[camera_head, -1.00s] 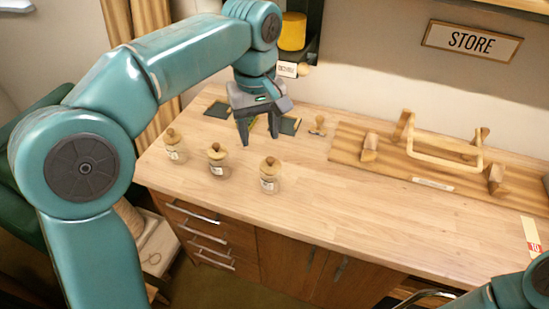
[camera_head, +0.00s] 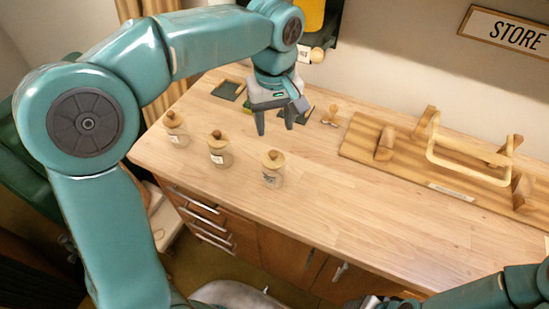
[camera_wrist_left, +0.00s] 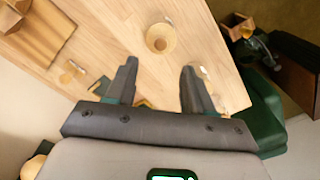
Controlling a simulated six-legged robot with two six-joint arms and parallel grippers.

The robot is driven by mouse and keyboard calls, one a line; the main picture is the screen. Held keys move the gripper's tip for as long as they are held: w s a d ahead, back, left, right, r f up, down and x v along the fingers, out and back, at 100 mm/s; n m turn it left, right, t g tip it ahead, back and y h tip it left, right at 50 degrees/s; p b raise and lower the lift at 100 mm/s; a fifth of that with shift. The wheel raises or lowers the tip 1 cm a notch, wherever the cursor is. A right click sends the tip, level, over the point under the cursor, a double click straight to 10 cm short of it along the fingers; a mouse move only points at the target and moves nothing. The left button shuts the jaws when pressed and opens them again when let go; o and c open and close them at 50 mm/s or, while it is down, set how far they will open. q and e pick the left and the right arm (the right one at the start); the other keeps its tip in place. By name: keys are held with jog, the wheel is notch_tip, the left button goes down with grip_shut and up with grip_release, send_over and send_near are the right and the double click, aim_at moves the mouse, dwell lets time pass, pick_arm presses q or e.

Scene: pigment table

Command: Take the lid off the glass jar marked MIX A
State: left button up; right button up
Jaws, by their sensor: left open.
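Three small glass jars with wooden knobbed lids stand upright in a row on the table: a left jar (camera_head: 177,131), a middle jar (camera_head: 219,153) and a right jar (camera_head: 272,173). Each has a lid on and a pale label, too small to read, so I cannot tell which is MIX A. My left gripper (camera_head: 275,130) is open and empty, pointing down behind the right jar and apart from it. In the left wrist view, one round lid (camera_wrist_left: 160,38) shows beyond the gap between the open fingers (camera_wrist_left: 159,68). My right gripper is not visible; only part of its arm shows.
A wooden board with a handled frame (camera_head: 465,155) covers the back right. A small wooden stamp (camera_head: 330,115) and dark flat tiles (camera_head: 228,90) lie near my left gripper. A STORE sign (camera_head: 510,30) hangs on the wall. The front middle of the table (camera_head: 350,215) is clear.

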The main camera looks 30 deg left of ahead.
pick_arm(q)
send_over(274, 153)
jog(key=f, duration=0.2)
jog(key=w+f, duration=0.1)
jog(key=f, duration=0.1)
jog(key=shift+a+f, duration=0.2)
jog(key=shift+f, duration=0.1)
jog(key=shift+s+f, duration=0.1)
jog(key=shift+s, duration=0.25)
jog(key=shift+s+d+f+p, duration=0.1)
jog(key=shift+s+f+p, duration=0.15)
jog(key=shift+f, duration=0.3)
jog(key=shift+s+d+f+p, duration=0.1)
jog(key=shift+s+f+p, duration=0.15)
jog(key=shift+f, duration=0.3)
jog(key=f, duration=0.1)
jog(key=w+f, duration=0.1)
jog(key=shift+a+f, duration=0.2)
jog(key=shift+f, duration=0.2)
jog(key=shift+s+d+r, duration=0.15)
jog(key=shift+s+r, duration=0.05)
jog(key=shift+s, duration=0.15)
jog(key=shift+w+f, duration=0.1)
jog(key=shift+w, duration=0.05)
grip_shut()
